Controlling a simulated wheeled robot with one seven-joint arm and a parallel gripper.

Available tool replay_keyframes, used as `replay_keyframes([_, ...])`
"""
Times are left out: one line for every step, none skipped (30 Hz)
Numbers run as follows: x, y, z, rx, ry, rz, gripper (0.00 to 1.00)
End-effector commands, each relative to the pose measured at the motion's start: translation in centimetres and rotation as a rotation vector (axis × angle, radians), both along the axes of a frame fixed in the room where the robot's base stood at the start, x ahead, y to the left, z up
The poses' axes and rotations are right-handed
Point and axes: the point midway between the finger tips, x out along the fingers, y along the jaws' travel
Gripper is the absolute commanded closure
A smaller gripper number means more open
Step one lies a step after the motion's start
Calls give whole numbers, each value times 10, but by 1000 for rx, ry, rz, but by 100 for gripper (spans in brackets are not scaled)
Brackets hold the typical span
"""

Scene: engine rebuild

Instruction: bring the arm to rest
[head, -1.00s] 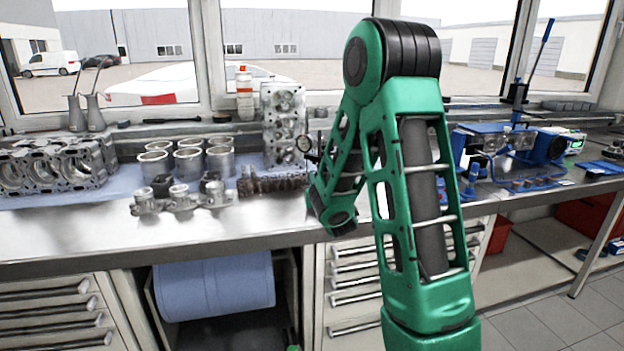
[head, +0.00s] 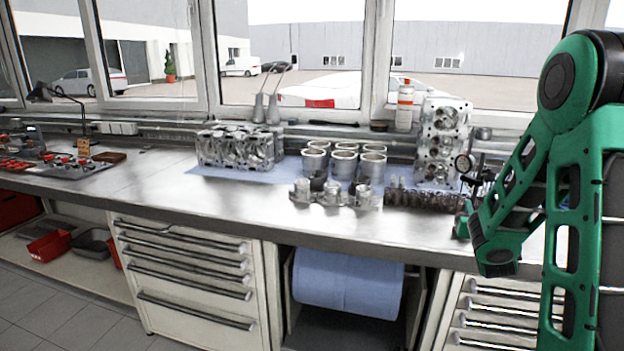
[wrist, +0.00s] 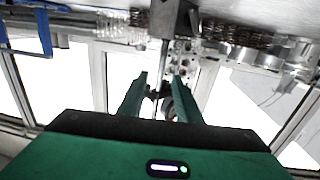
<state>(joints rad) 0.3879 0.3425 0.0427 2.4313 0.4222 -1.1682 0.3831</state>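My arm (head: 585,200) fills the right side of the head view, its green links folded down over the bench. My gripper (wrist: 160,78) shows in the wrist view as two green fingers standing apart. A dark, round-headed gauge on a thin rod shows between or just beyond the fingers; I see no clear contact. In the head view a dial gauge (head: 463,164) stands on the bench beside the upright cylinder head (head: 441,140), left of my arm. The fingers are hidden or too small to make out in the head view.
On the steel bench (head: 240,215) stand an engine block (head: 236,148), several cylinder liners (head: 344,165), piston parts (head: 331,193) and a dark shaft (head: 424,199). A tray of tools (head: 62,168) lies far left. Windows line the back. The bench's front strip is clear.

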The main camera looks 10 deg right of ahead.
Motion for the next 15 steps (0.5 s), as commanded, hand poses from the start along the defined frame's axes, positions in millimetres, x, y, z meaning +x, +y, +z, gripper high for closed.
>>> replay_keyframes([-4, -2, 2, 6, 16, -12, 69])
replay_keyframes([-6, -3, 1, 14, 32, -22, 69])
replay_keyframes([-11, -6, 1, 25, 59, -37, 69])
replay_keyframes([-16, -8, 0, 37, 83, -51, 69])
replay_keyframes([-21, -10, -1, 49, 111, -66, 69])
replay_keyframes([-29, -12, -3, 69, 151, -87, 69])
replay_keyframes([-36, -13, -5, 85, 181, -102, 69])
replay_keyframes([-43, -14, -7, 100, 213, -116, 69])
replay_keyframes([-53, -15, -9, 123, 256, -135, 69])
replay_keyframes([-61, -15, -12, 142, 288, -148, 69])
replay_keyframes([-69, -14, -14, 160, 321, -160, 69])
replay_keyframes([-81, -13, -17, 185, 364, -175, 69])
replay_keyframes([-89, -11, -20, 203, 396, -185, 69])
replay_keyframes([-98, -9, -22, 223, 428, -194, 69])
replay_keyframes([-110, -6, -25, 249, 471, -204, 69])
